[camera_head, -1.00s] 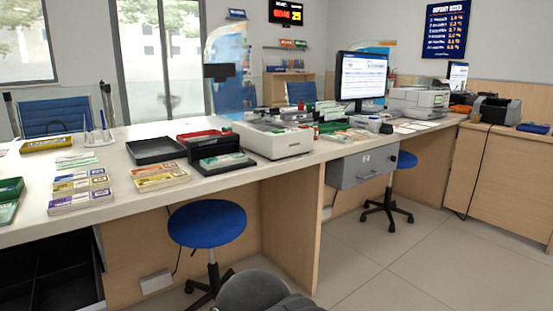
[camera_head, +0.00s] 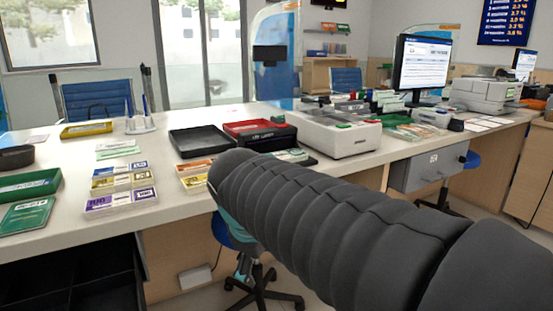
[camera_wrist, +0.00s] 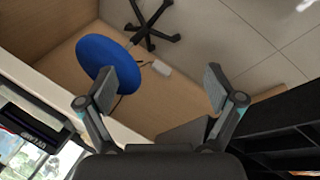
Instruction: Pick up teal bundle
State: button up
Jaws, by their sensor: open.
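Several banded note bundles lie on the counter in the head view. In the head view my dark arm covers most of the gripper and part of the counter edge.
A black tray (camera_head: 205,141) and a red-topped tray (camera_head: 262,127) stand behind the bundles. A white machine (camera_head: 345,138) is right of them. A blue stool (camera_wrist: 100,60) stands below the counter. A green booklet (camera_head: 28,217) lies at the left.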

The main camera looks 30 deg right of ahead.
jog(key=w+d+r+n+g+h, duration=0.1)
jog(key=w+r+n+h, duration=0.1)
jog(key=w, duration=0.7)
jog(key=w+d+r+n+g+h, duration=0.1)
jog(key=w+d+r+n+h, duration=0.1)
jog(key=w+n+h, duration=0.3)
jog(key=w+d+r+n+g+h, duration=0.1)
jog(key=w+r+n+h, duration=0.2)
jog(key=w, duration=1.1)
jog(key=shift+d+r+n, duration=0.2)
jog(key=shift+r+n, duration=0.4)
jog(key=shift+n, duration=0.4)
jog(key=b, duration=0.2)
send_near(283, 155)
jog(key=x, duration=0.5)
jog(key=shift+w+a+f, duration=0.1)
jog(key=shift+a+f, duration=0.1)
jog(key=shift+f, duration=0.1)
jog(key=x, duration=0.4)
jog(key=shift+d+r, duration=0.25)
jog(key=c, duration=1.4)
jog(key=shift+r, duration=0.1)
